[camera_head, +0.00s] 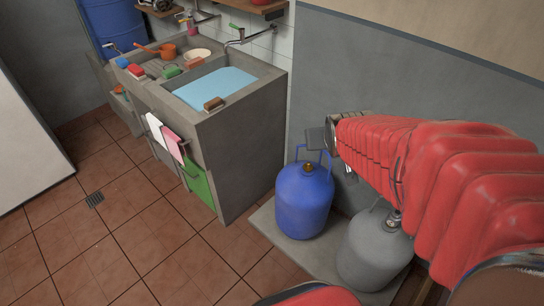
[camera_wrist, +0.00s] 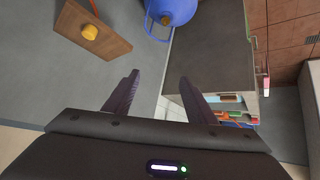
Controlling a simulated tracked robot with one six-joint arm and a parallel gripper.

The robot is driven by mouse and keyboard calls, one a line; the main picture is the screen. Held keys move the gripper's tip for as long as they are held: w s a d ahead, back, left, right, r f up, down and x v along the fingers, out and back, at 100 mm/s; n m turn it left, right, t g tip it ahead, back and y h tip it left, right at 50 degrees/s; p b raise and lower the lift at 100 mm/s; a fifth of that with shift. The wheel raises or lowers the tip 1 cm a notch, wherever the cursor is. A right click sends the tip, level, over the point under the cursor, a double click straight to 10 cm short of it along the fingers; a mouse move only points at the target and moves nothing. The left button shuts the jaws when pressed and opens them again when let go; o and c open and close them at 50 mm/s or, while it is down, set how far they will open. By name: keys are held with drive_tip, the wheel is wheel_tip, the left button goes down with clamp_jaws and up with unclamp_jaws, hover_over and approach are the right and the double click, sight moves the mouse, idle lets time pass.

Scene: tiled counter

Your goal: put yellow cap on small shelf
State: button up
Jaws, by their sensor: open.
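In the wrist view a round yellow cap (camera_wrist: 90,32) shows against a small brown wooden shelf (camera_wrist: 112,45) at the upper left. The cap appears to rest on that shelf, near its middle. My gripper (camera_wrist: 158,85) is open and empty, its two dark fingers spread apart. The cap and shelf lie beyond the fingertips and to their left, apart from them. In the head view my gripper (camera_head: 318,138) is at the end of my red-sleeved arm, in front of the wall. I cannot make out the yellow cap there.
A blue gas cylinder (camera_head: 303,200) and a grey one (camera_head: 373,252) stand on a low slab below my arm. A concrete sink counter (camera_head: 240,140) stands to the left with several small items on top. Wooden wall shelves (camera_head: 255,7) are above it. The tiled floor is clear.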

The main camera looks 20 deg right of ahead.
drive_tip(key=s+a+r+n+g+y, duration=0.1)
drive_tip(key=s+a+r, duration=0.1)
drive_tip(key=s+a, duration=0.5)
drive_tip(key=s+a+r+n+g+y, duration=0.1)
drive_tip(key=s+a+r+n+y, duration=0.1)
drive_tip(key=s+a, duration=0.5)
drive_tip(key=a+r, duration=0.1)
drive_tip(key=a, duration=0.2)
drive_tip(key=shift+s+a+g+y, duration=0.2)
drive_tip(key=shift+s+g+y, duration=0.1)
drive_tip(key=shift+r, duration=0.1)
